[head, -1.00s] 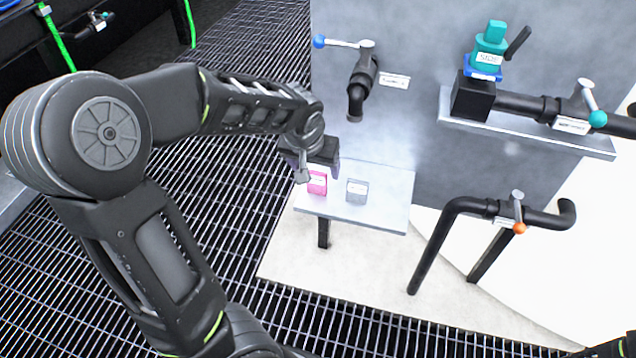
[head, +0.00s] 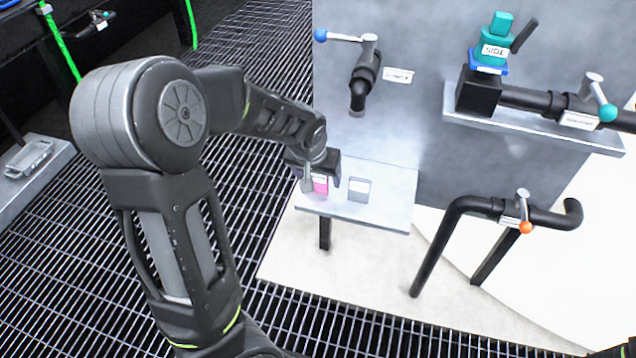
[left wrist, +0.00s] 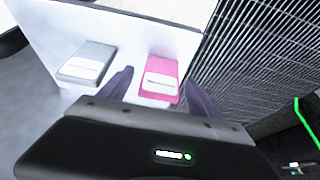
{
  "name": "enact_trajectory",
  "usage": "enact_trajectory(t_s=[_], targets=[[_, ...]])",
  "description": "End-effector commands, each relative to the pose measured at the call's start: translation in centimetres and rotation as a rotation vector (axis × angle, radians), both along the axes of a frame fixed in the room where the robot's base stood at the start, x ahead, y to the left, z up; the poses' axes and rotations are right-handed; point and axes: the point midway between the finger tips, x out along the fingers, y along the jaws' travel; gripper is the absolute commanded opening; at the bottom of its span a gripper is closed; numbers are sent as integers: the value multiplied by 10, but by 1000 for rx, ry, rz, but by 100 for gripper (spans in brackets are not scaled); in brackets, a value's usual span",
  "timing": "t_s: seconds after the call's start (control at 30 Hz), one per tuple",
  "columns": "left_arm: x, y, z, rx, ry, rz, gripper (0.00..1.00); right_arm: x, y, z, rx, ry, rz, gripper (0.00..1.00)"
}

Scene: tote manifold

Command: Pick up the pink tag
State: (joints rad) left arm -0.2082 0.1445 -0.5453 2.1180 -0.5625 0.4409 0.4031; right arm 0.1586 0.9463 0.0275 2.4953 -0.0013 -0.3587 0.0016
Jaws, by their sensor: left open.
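The pink tag (head: 320,184) with a white label sits on the small grey shelf (head: 385,208), near its left end. In the left wrist view the pink tag (left wrist: 160,76) shows between the two fingers. My left gripper (head: 320,186) is open, with its fingers reaching down around the pink tag in the head view, partly hiding it. In the left wrist view my left gripper (left wrist: 154,92) has a finger on each side of the tag. I cannot tell whether they touch it. My right gripper is not in view.
A grey tag (head: 359,189) stands just right of the pink one; it also shows in the left wrist view (left wrist: 87,64). A grey panel with a black spout (head: 359,92) and blue-knobbed lever rises behind. Pipes and a teal valve stack (head: 494,50) are right.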

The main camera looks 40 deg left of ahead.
Motion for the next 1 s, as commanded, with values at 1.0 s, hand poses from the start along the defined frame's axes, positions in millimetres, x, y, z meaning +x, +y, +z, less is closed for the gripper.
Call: enact_trajectory(t_s=[1.0], targets=[[0,0,1,-1,1,1,36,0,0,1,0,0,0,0]])
